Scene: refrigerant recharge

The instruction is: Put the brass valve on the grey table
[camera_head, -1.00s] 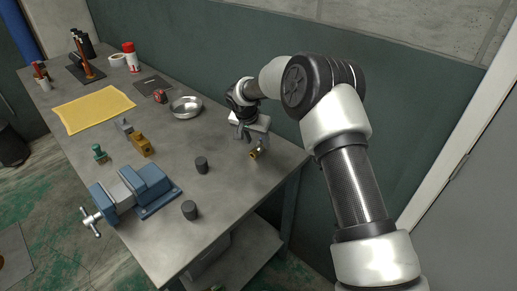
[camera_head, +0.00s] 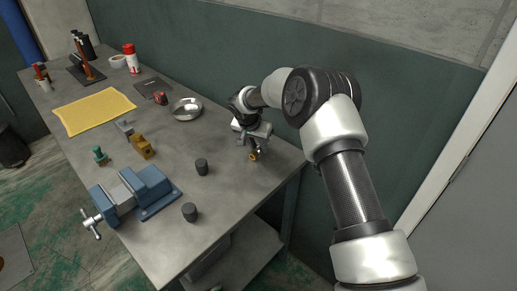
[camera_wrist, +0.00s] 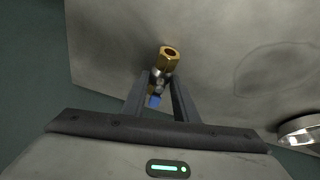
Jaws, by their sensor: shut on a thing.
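The brass valve (camera_wrist: 169,56) is between my gripper's two fingers in the wrist view, its hexagonal open end pointing away from the gripper. A silvery middle part and a small blue part (camera_wrist: 154,101) show nearer the palm. My gripper (camera_wrist: 162,82) is shut on the valve. In the head view my gripper (camera_head: 255,148) is over the right end of the grey table (camera_head: 222,215), with the brass end of the valve (camera_head: 253,156) showing below the fingers. I cannot tell whether the valve touches the tabletop.
A metal bowl (camera_head: 187,109) stands left of my gripper. Two dark cylinders (camera_head: 201,166) and a blue vise (camera_head: 140,192) are toward the front. A brass block (camera_head: 142,148), a yellow cloth (camera_head: 95,108) and a spray can (camera_head: 131,58) are farther left. The tabletop around the gripper is clear.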

